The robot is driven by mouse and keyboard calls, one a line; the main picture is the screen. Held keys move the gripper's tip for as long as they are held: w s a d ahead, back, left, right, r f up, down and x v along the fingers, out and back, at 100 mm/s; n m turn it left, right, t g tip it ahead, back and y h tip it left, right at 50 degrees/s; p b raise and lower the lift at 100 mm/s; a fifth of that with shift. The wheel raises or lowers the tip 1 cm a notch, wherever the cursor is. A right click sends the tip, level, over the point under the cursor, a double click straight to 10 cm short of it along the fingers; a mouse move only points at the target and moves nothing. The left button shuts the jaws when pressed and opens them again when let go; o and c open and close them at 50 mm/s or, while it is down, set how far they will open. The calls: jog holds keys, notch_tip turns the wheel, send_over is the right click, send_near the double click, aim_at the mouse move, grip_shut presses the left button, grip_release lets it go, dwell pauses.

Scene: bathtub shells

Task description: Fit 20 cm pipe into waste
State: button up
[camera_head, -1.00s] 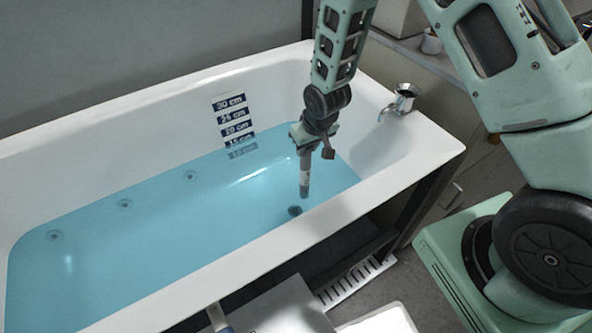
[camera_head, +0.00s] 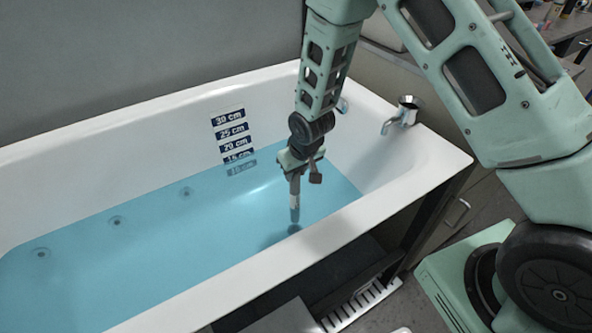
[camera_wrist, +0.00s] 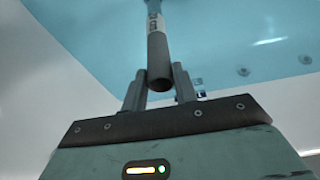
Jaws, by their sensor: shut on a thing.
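My gripper (camera_head: 296,174) is shut on a grey pipe (camera_head: 294,190) with a pale label band, and holds it nearly upright in the bathtub. In the wrist view, the pipe (camera_wrist: 157,50) sits between the fingers, its open near end facing the camera. The dark round waste (camera_head: 293,229) is in the tub floor under the blue water. The pipe's lower end is in the water, over or at the waste; I cannot tell whether they touch or the pipe is inside. The far end is cut off at the top of the wrist view.
The white tub (camera_head: 120,122) has a raised rim all round. Its back wall carries a depth scale (camera_head: 233,131), with water near the 15 cm mark. A tap (camera_head: 401,115) stands at the right end. Several round jets (camera_head: 115,221) dot the tub. The left side is clear.

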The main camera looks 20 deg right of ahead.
aim_at(296, 194)
jog(key=shift+f+b, duration=1.6)
jog(key=shift+f, duration=1)
jog(key=shift+f+b, duration=1.3)
jog(key=shift+f, duration=1)
jog(key=o, duration=1)
jog(key=shift+o, duration=0.2)
jog(key=p+v, duration=0.2)
jog(key=v, duration=1.5)
jog(key=shift+r, duration=0.2)
